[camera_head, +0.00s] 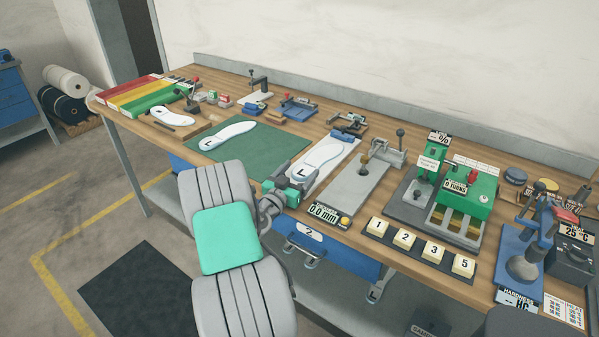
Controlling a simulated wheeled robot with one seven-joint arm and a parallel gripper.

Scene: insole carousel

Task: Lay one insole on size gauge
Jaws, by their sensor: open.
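A white insole marked L (228,135) lies flat on the green mat (262,153), left of my gripper. The white board (341,164) right of the mat looks like the size gauge, with a blue part at its far end. It bears a white insole shape marked L with a bluish edge; I cannot tell whether this is an outline or an insole lying there. My gripper (287,180) is open over the near edge of the bench, between the mat and the board's near end. My arm hides the mat's near corner, and the space between the jaws is hard to see.
A grey plate with a lever post (360,183) stands close right of the board, with a 0.0 mm display (323,214) in front. Numbered blocks (422,248) and a green machine (465,193) are further right. Coloured trays (139,96) and another white insole (172,118) are far left.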

